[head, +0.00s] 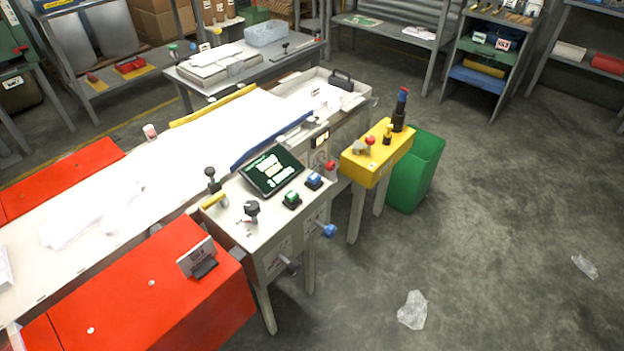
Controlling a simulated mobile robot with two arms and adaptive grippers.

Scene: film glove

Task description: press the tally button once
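A white control stand (255,222) stands in the middle of the head view. On its top are a green button (292,198) and a blue button (314,179), each on a dark base. A tilted dark screen (271,172) with light panels sits behind them. A black knob (251,209) is at the left of the same top. A red knob (330,166) shows just beyond the blue button. No label I can read tells which one is the tally button. Neither of my grippers is in view.
A yellow box (366,168) on legs with several knobs stands right of the stand, before a green bin (422,172). A red cabinet (160,295) is at front left, beside a long white work surface (180,165). Clear plastic scraps (412,310) lie on the otherwise open floor at right.

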